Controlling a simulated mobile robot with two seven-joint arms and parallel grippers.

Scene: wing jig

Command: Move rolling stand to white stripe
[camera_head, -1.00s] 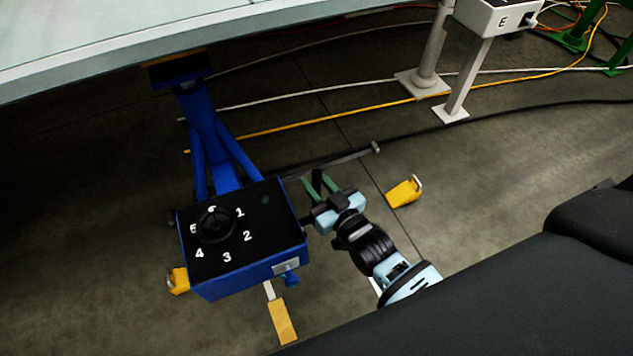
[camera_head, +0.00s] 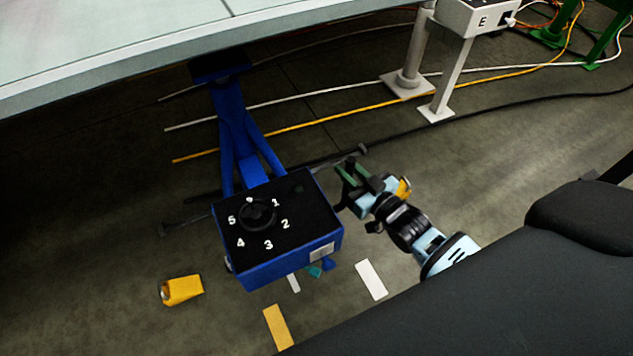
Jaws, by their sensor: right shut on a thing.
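The rolling stand (camera_head: 262,271) is a blue box with a black top, a round black knob and white numbers, on the floor at centre-left. Its blue frame (camera_head: 235,130) runs back under the wing panel. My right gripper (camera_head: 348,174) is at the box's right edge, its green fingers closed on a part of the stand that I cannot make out. A white stripe (camera_head: 370,279) lies on the floor just right of the box's front corner. My left gripper is not in view.
A yellow stripe (camera_head: 278,327) lies in front of the stand. One yellow chock (camera_head: 183,290) is at left; another (camera_head: 404,187) is partly behind my right gripper. White, yellow and black cables cross the floor behind. A grey post (camera_head: 408,75) stands at the back. The wing panel (camera_head: 120,45) overhangs.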

